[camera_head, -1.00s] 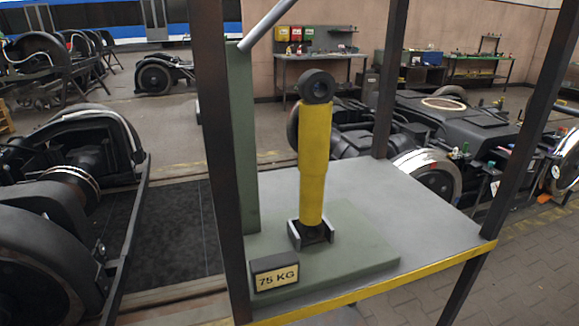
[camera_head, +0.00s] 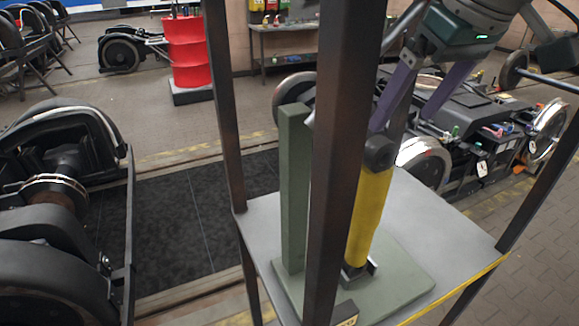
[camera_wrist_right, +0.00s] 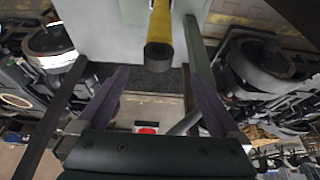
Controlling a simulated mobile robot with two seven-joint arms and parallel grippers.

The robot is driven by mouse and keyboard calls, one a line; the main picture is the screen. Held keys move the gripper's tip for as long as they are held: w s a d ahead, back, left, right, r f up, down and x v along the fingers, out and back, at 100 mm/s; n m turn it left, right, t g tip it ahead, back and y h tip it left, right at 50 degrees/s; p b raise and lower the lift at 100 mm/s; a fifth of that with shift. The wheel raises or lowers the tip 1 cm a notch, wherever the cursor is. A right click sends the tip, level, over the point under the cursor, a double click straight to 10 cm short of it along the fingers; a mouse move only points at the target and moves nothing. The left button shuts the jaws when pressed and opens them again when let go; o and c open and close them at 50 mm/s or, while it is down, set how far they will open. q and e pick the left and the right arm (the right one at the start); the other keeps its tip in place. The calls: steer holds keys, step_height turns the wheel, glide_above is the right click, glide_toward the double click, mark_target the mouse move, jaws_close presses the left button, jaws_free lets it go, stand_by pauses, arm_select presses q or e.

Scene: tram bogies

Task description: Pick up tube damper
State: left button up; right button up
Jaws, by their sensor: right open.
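The tube damper is a yellow tube with a dark eye at its top. In the head view the damper (camera_head: 368,218) stands upright, slightly tilted, in a dark bracket on a green base plate. A frame post hides part of its left side. My right gripper (camera_head: 402,112), with purple fingers, reaches down from the upper right to the damper's top end. In the right wrist view the damper (camera_wrist_right: 161,22) shows its dark end between the open fingertips of the gripper (camera_wrist_right: 154,68). I cannot tell whether a finger touches it. My left gripper is not in view.
A dark post (camera_head: 340,150) stands close in front of the damper. A green upright (camera_head: 294,190) rises beside it from the base plate (camera_head: 415,282). The grey platform (camera_head: 255,235) has a yellow front edge. A red barrel (camera_head: 190,50) and bogies stand around on the floor.

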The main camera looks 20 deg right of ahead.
mark_target(383, 139)
steer(key=shift+x, duration=0.85)
steer(key=p+x, duration=0.1)
steer(key=x, duration=0.3)
steer(key=shift+w+d+f+p, duration=0.15)
steer(key=shift+w+p, duration=0.2)
steer(key=shift+w, duration=0.2)
steer(key=shift+w+f, duration=0.1)
steer(key=shift+f, duration=0.2)
steer(key=c, duration=0.9)
jaws_close()
steer(key=shift+r, duration=0.15)
